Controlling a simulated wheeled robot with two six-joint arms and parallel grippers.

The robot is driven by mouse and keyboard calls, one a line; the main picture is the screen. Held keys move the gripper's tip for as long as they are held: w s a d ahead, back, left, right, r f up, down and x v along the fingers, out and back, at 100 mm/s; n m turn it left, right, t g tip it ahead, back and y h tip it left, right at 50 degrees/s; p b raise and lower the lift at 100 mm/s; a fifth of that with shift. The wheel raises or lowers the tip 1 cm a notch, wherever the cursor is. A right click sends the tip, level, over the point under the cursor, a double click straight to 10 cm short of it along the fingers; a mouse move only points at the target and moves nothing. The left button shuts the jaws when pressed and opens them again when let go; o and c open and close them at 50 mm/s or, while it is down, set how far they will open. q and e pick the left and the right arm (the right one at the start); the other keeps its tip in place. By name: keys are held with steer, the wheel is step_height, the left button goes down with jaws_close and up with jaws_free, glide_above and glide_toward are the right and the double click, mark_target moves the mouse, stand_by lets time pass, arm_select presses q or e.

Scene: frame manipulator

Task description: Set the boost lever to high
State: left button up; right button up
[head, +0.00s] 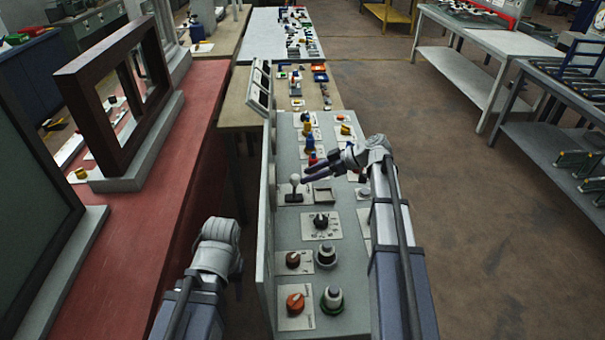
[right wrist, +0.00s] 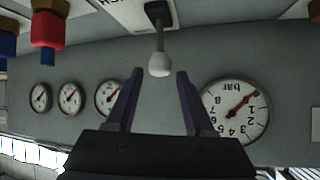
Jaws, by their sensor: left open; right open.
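The lever (head: 294,187) has a white ball knob on a dark stem and stands on a plate on the grey panel. In the right wrist view the lever's knob (right wrist: 159,66) sits at the opening between my fingertips, with a gap on both sides. My right gripper (head: 306,178) is open and just right of the knob in the head view; its fingers (right wrist: 159,76) hold nothing. My left gripper (head: 238,272) is open and empty, low at the left of the panel. The lever plate's lettering is mostly cut off or too small to read.
Several rotary knobs and buttons stand on the panel, including a black knob (head: 321,221) and an orange knob (head: 295,301). A round gauge (right wrist: 236,108) is on the grey wall behind the lever. A red bench (head: 185,190) with a brown frame (head: 75,90) stands left.

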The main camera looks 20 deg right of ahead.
steer(key=shift+p+v, duration=0.75)
steer(key=shift+v, duration=1.25)
steer(key=shift+c, duration=0.4)
